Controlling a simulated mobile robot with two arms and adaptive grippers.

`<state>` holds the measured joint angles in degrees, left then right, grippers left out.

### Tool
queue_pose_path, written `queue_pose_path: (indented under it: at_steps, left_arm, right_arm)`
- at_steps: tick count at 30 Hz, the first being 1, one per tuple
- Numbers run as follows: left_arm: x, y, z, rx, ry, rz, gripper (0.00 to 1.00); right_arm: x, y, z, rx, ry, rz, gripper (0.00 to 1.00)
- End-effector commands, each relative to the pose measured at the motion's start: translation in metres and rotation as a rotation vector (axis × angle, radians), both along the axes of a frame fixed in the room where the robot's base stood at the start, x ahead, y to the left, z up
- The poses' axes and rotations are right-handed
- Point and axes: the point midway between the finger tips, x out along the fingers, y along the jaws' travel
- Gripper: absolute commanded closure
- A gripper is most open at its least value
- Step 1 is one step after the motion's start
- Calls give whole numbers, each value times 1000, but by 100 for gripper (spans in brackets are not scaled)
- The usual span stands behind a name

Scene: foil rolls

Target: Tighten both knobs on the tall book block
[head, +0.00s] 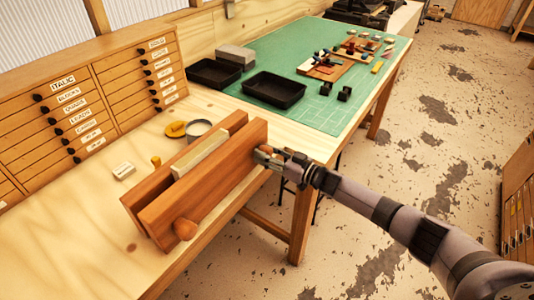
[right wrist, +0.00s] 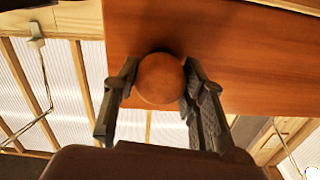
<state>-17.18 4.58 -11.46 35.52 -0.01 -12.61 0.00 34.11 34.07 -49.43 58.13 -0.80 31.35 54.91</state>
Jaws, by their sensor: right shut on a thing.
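A wooden press (head: 215,185) of two reddish-brown boards stands on the bench, with a pale book block (head: 201,155) upright between them. The press's near knob (head: 185,229) is a round wooden ball on the front board, free of any gripper. My right gripper (head: 268,158) is at the far end of the front board, shut on the far knob. In the right wrist view the far knob (right wrist: 160,79) sits between the two fingers of the right gripper (right wrist: 158,84), in front of the board. In the head view the gripper mostly hides this knob. My left gripper is out of view.
A drawer cabinet (head: 90,105) stands behind the press at left. A round tin (head: 198,129), a yellow lid (head: 176,129) and a small white label block (head: 123,170) lie behind it. Black trays (head: 274,90) and a green mat (head: 310,52) lie farther back. The bench's front left is clear.

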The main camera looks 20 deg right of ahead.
Motion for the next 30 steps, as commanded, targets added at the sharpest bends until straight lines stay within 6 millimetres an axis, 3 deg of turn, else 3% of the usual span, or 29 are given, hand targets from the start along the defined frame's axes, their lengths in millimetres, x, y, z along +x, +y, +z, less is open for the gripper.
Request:
queue_pose_path:
  at_steps: [10,26,27,30]
  left_arm:
    - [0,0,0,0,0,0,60]
    - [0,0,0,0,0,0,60]
    - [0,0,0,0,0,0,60]
    - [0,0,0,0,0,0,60]
  right_arm:
    - [-1,-1,-4,107,92,-2,89]
    - [-1,-1,-4,127,108,-2,89]
    - [-1,-1,-4,127,108,-2,61]
    - [-1,-1,-4,127,107,-1,54]
